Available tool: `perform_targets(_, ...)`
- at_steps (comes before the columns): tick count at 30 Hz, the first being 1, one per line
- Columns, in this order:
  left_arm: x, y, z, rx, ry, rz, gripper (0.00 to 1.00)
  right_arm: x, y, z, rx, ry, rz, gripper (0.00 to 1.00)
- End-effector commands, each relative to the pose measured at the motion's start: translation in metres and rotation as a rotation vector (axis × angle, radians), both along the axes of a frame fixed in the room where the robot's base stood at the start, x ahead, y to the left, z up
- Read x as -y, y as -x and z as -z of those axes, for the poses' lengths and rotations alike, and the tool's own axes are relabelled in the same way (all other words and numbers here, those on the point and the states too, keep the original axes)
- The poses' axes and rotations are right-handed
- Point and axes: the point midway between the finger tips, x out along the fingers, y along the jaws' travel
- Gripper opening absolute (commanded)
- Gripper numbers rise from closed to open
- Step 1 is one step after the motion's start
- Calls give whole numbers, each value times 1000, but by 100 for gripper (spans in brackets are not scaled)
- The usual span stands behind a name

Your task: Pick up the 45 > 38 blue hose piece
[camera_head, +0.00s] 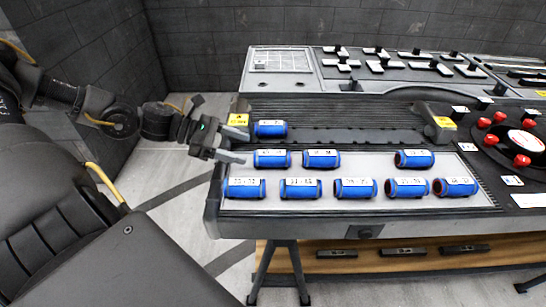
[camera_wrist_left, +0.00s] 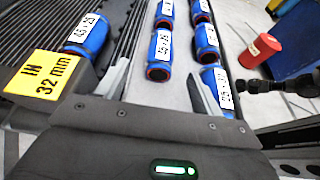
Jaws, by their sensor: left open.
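Several short blue hose pieces with white labels lie on the grey tray (camera_head: 375,205) of the bench. The labels are too small to read surely, so I cannot tell which piece is 45 > 38. My left gripper (camera_head: 238,148) is open and empty at the bench's left end. The back-left tray piece (camera_head: 272,159) is just ahead of it; in the left wrist view this piece (camera_wrist_left: 160,57) shows between and beyond the open fingers (camera_wrist_left: 158,84). My right gripper is not in view.
Another blue piece (camera_head: 270,129) lies in the ribbed channel behind the tray, beside a yellow "IN 32 mm" block (camera_wrist_left: 42,74). A second yellow-marked block (camera_head: 443,124) stands further right. A dial with red knobs (camera_head: 522,143) is at the right. A red cylinder (camera_wrist_left: 260,50) shows beyond the bench.

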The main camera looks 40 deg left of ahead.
Motion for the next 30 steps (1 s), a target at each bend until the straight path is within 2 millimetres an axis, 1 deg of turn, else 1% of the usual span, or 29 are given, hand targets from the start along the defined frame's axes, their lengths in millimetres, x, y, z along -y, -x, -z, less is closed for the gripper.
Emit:
perform_targets(1, 7, -4, 4, 1, 4, 1, 67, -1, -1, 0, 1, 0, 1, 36)
perform_targets(5, 17, -12, 10, 1, 5, 0, 67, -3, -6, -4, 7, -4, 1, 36)
perform_targets(16, 25, -18, 15, 1, 2, -4, 67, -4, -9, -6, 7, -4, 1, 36)
perform_targets(23, 45, -29, 29, 5, 7, -4, 67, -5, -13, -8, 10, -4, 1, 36)
perform_targets(26, 51, -35, 32, 5, 6, -6, 67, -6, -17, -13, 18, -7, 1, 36)
perform_targets(30, 58, -40, 36, 3, 4, -5, 67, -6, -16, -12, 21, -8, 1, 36)
